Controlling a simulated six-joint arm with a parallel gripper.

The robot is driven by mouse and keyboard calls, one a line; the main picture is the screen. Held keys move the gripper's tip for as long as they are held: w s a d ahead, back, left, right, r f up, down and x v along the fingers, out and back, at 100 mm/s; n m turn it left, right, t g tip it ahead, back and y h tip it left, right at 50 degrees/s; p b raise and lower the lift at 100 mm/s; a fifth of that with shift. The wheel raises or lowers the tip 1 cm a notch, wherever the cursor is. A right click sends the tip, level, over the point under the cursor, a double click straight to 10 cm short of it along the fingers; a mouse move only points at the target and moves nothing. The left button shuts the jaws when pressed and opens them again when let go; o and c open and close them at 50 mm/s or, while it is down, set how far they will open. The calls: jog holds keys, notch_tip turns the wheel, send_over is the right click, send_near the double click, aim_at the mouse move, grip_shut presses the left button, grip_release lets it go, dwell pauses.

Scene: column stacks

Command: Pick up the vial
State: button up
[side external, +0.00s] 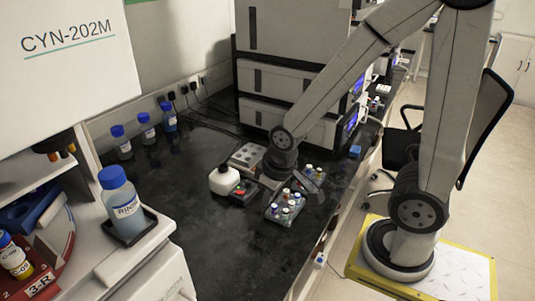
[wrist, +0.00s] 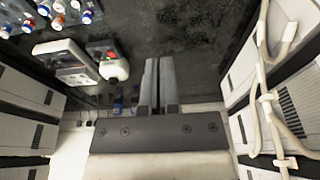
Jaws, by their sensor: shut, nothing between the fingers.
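Several small vials with blue, white and red caps stand close together in a rack (side external: 285,208) on the dark bench in the side view. Vials (wrist: 58,14) also show at the top left of the wrist view, cut by the edge. I cannot tell which one the task means. My gripper (side external: 270,183) is low over the bench beside the racks, small and partly hard to make out. In the wrist view its fingers (wrist: 159,62) are together and empty, with the vials off to their left.
A grey device (side external: 247,155) is behind. Blue-capped bottles (side external: 146,127) line the wall. Stacked instruments (side external: 290,90) stand at the back. The front bench (side external: 245,245) is clear.

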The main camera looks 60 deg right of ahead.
jog(key=o, duration=0.8)
jog(key=shift+o, duration=0.2)
jog(key=shift+w+d, duration=0.1)
jog(key=m+g, duration=0.3)
jog(key=m, duration=0.7)
send_over(298, 195)
notch_tip(298, 195, down, 14)
jog(key=shift+w+d, duration=0.1)
jog(key=shift+d, duration=0.05)
jog(key=shift+f, duration=1.35)
jog(key=shift+f, duration=2.6)
